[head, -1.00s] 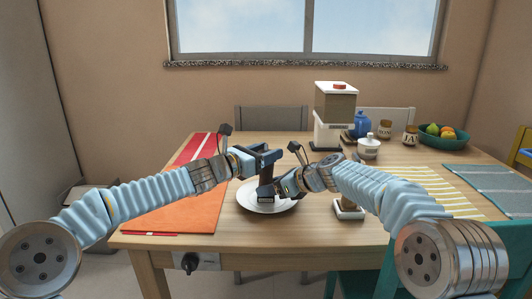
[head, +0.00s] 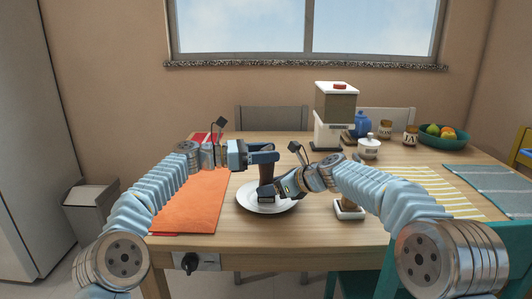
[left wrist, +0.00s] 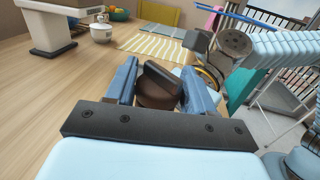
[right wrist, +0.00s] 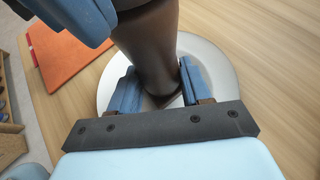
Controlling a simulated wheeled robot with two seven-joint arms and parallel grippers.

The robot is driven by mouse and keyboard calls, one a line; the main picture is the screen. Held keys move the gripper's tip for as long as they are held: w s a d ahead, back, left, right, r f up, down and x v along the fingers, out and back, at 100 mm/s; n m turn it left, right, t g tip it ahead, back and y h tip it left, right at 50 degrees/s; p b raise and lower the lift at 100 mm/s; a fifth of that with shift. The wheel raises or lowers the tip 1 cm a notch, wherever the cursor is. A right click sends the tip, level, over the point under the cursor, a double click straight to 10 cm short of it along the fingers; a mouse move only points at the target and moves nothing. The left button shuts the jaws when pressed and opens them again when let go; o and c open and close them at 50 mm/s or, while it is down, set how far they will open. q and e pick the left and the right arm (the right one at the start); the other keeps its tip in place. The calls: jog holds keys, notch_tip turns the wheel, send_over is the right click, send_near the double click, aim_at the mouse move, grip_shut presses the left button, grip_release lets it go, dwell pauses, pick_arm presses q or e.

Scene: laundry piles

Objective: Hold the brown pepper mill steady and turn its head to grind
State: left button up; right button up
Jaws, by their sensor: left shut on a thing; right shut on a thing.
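The brown pepper mill (head: 266,172) stands on a white plate (head: 246,200) on the table. My left gripper (head: 268,152) is shut on its head at the top. In the left wrist view the dark brown head (left wrist: 157,96), with a raised ridge across it, sits between the blue fingers. My right gripper (head: 267,195) is shut around the lower body, just above the plate. In the right wrist view the body (right wrist: 152,50) runs down between the fingers. The grippers hide parts of the mill in the head view.
An orange runner (head: 190,205) lies to the left. A dispenser (head: 334,105), blue pot (head: 361,124), white sugar pot (head: 368,147), jars (head: 410,136) and fruit bowl (head: 445,141) stand behind to the right. A small white-based object (head: 349,211) is partly hidden by my right arm.

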pick_arm(q)
jog(key=shift+s+m+g, duration=0.15)
jog(key=shift+m+g, duration=0.25)
jog(key=shift+g, duration=0.3)
jog(key=o, duration=1)
jog(key=shift+c, duration=0.2)
jog(key=s+a, duration=0.1)
jog(key=a, duration=1.1)
jog(key=shift+s, duration=0.2)
jog(key=shift+d+r, duration=0.1)
